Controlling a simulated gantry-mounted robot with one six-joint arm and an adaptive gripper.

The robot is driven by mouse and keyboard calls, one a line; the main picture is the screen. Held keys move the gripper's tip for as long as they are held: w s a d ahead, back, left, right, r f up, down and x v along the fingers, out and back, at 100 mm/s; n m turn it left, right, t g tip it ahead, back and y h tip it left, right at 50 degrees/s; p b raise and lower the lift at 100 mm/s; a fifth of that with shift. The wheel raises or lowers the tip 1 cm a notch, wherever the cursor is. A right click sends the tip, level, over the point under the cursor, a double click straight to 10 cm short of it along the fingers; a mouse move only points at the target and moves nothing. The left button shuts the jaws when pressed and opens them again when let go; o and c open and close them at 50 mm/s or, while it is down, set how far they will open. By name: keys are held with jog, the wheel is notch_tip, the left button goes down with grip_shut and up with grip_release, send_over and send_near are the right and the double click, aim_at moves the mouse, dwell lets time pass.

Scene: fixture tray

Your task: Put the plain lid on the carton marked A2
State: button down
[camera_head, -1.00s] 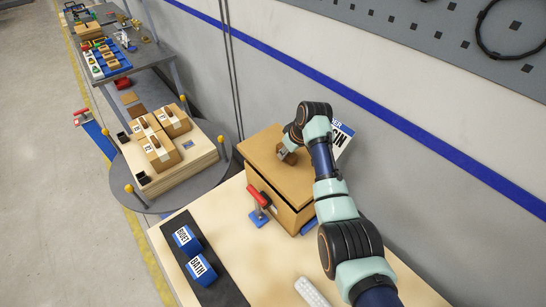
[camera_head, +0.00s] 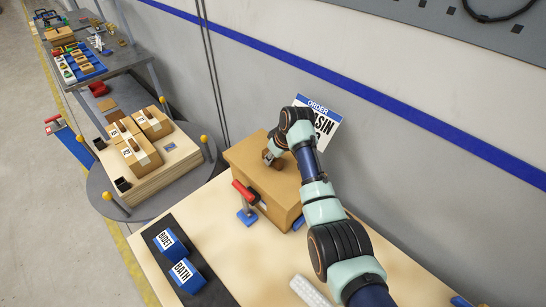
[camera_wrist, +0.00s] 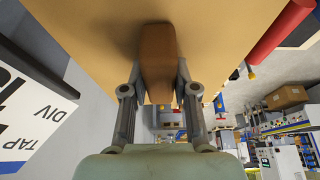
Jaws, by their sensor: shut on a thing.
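A brown carton (camera_head: 284,216) stands on the pale bench in the head view. The plain lid (camera_head: 248,153) lies over its top, with no clear gap along the side I see. My gripper (camera_head: 270,157) is shut on the brown grip block on the lid. In the wrist view my gripper (camera_wrist: 158,85) has a finger on either side of this block, and the lid (camera_wrist: 90,40) fills the top of the picture. I see no A2 mark on this carton; my arm hides part of its far right side.
A red-handled clamp (camera_head: 244,193) stands close to the carton's front left. Blue blocks marked BIDET (camera_head: 168,242) and BATH (camera_head: 185,272) sit on a dark mat. Several smaller cartons (camera_head: 140,153) rest on a round table at left. An order sign (camera_head: 322,120) stands behind the carton.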

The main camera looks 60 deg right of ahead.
jog(key=shift+f, duration=0.65)
jog(key=c, duration=0.8)
grip_release()
jog(key=shift+r, duration=0.1)
